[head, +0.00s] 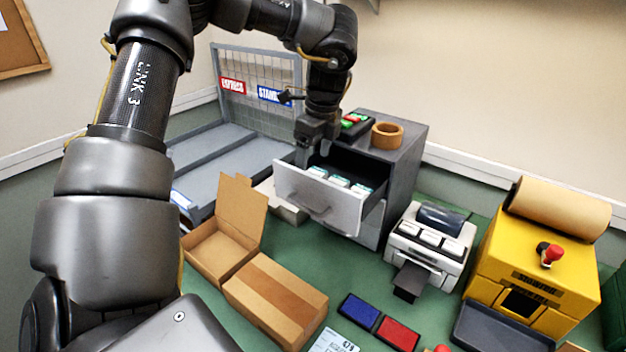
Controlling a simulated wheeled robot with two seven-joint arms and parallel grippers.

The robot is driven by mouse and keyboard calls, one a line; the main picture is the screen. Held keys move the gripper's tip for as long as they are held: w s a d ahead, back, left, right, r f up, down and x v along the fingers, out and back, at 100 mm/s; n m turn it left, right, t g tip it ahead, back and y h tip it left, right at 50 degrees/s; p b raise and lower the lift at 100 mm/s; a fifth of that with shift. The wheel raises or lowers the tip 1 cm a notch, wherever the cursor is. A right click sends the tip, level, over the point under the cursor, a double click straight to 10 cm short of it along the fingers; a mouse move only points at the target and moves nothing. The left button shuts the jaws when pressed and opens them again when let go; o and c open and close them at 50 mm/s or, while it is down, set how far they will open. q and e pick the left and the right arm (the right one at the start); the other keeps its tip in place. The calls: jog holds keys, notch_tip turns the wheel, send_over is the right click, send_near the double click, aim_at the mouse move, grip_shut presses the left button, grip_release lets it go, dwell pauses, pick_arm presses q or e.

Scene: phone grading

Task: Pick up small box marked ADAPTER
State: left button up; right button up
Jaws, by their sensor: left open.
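My left gripper (309,152) points down above the left end of the open top drawer (312,203) of a grey cabinet. Its jaws are open, with the fingertips near or just inside the drawer. Several small white boxes with teal edges (339,180) lie in a row in the drawer. Their markings are too small to read, so I cannot tell which one says ADAPTER. The gripper may hide part of the drawer's left end. My right gripper is not in view.
A tape roll (387,135) and a dark device with coloured buttons stand on the cabinet (408,150). An open cardboard box (222,250), a white printer (432,243), a yellow machine (535,265) and blue and red pads stand on the green surface. A wire rack (255,85) stands behind left.

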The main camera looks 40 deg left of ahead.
aim_at(313, 172)
pick_arm(q)
jog(key=shift+s+f, duration=0.1)
jog(key=shift+f, duration=0.25)
jog(key=f+p, duration=0.1)
jog(key=f, duration=0.3)
jog(key=shift+a+f+p, duration=0.2)
jog(key=shift+f+p, duration=0.05)
jog(key=shift+p, duration=0.15)
jog(key=shift+c, duration=0.2)
jog(key=c, duration=0.7)
